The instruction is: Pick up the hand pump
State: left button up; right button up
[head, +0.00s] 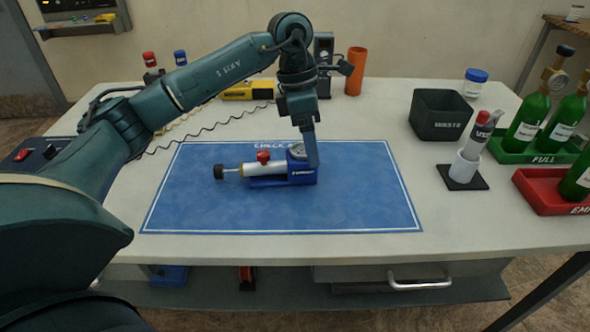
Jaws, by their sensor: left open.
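The hand pump (234,173) lies on the blue mat (300,212). It has a silver barrel, a dark plunger knob at the left, a red knob on top, and a blue body with a round gauge at the right. My left gripper (311,166) points down over the right end of the pump, at the blue body and gauge. A finger stands in front of part of the body, and I cannot tell whether it touches. The gripper is open, and the second finger is hard to make out. My right gripper is not in view.
A dark square bin (440,116), a clear jar with blue lid (474,83) and a cup holder with a tube (464,168) stand at the right. Green cylinders stand in green and red trays (545,188). An orange tube (355,72) stands behind. The mat's front is clear.

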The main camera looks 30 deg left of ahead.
aim_at(287, 155)
pick_arm(q)
jog(key=w+a+r+y, duration=0.2)
jog(key=a+r+y, duration=0.1)
jog(key=a, duration=0.4)
jog(key=shift+n, duration=0.4)
jog(key=f, duration=0.4)
jog(key=f+b, duration=0.1)
jog(key=f, duration=0.2)
jog(key=shift+s, duration=0.3)
jog(key=shift+d+f, duration=0.2)
jog(key=shift+f, duration=1.25)
jog(key=shift+d+f, duration=0.2)
jog(key=shift+f, duration=1.25)
jog(key=shift+c, duration=0.4)
jog(key=c, duration=1.3)
jog(key=shift+r, duration=0.1)
jog(key=shift+c, duration=0.4)
